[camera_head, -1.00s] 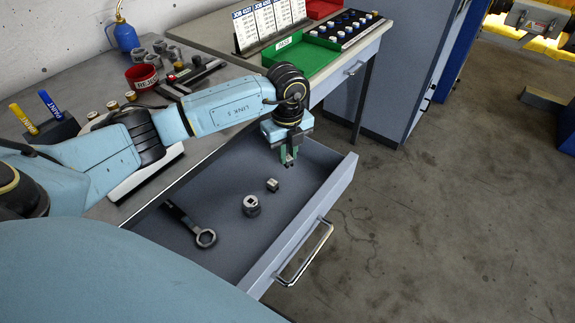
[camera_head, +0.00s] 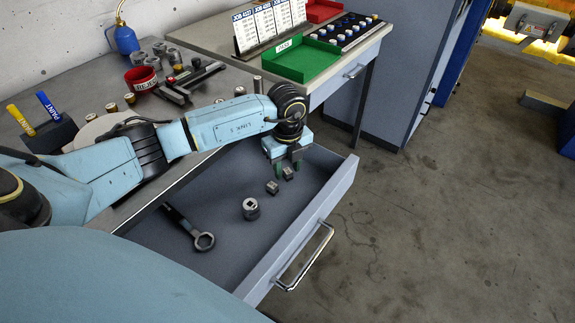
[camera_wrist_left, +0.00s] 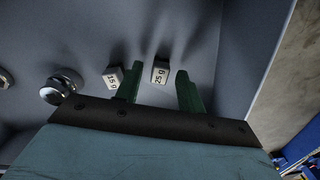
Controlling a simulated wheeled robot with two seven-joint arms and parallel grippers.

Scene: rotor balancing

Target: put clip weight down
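My left gripper (camera_head: 291,162) points down into the open drawer (camera_head: 254,277). Its green fingers (camera_wrist_left: 160,92) are spread apart in the left wrist view. A small grey clip weight marked 25 g (camera_wrist_left: 160,72) lies between and beyond the fingertips, with a gap to each finger; in the head view this weight (camera_head: 288,172) is on the drawer floor just below the gripper. A second small block (camera_wrist_left: 112,77), seemingly marked 15 g, lies left of the left finger; it also shows in the head view (camera_head: 272,187). My right gripper is out of view.
The drawer also holds a round metal socket (camera_head: 251,208) and a ring-ended wrench (camera_head: 190,229). The bench (camera_head: 213,97) carries a red cup (camera_head: 141,77) and several small parts. A green tray (camera_head: 301,60) stands beyond. The drawer's right front is bare.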

